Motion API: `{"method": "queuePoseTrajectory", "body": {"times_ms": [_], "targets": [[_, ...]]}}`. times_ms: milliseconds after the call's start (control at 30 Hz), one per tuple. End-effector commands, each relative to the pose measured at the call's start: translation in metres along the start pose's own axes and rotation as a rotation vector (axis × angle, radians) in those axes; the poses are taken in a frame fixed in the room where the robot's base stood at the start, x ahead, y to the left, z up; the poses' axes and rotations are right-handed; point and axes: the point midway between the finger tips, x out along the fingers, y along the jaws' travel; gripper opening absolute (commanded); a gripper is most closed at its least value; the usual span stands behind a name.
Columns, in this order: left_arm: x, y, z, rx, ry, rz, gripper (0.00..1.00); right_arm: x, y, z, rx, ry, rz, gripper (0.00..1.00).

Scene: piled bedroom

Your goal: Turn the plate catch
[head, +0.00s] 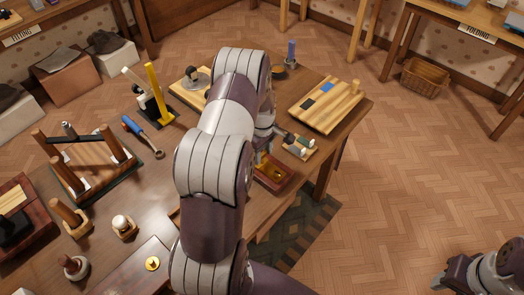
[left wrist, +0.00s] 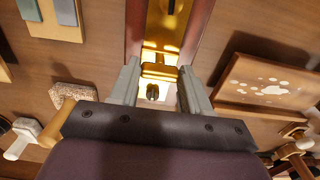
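A brass plate catch (left wrist: 160,71) sits on a red-brown wooden piece in the left wrist view, with a small rounded brass part below it. In the head view the red-brown box with brass on it (head: 274,172) is at the table's right edge, partly behind my left arm. My left gripper (left wrist: 159,76) is open, with one finger on each side of the brass; I cannot tell if either touches it. In the head view my left arm hides most of that gripper. My right gripper (head: 440,281) is at the bottom right, away from the table, its fingers unclear.
A small board with grey and green blocks (head: 300,146) stands close behind the box. A striped wooden board (head: 327,105) lies at the right corner. A blue-handled tool (head: 142,135) and a wooden frame with posts (head: 92,162) are left of my arm. The right floor is mostly clear.

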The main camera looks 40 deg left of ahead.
Motion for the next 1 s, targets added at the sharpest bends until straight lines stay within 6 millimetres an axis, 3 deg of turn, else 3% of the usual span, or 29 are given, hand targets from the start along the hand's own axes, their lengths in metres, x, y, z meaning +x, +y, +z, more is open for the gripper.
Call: {"method": "queuePoseTrajectory", "body": {"times_ms": [467,1000], "targets": [[0.0001,0.0004,-0.0002,0.103,0.001,0.001,0.16,0.0003,0.0,0.0,0.0,0.0,0.0,0.43],[-0.0002,0.0005,-0.0003,0.586,0.001,0.001,0.16,0.0008,0.0,0.0001,0.0,0.0,0.0,0.43]]}}
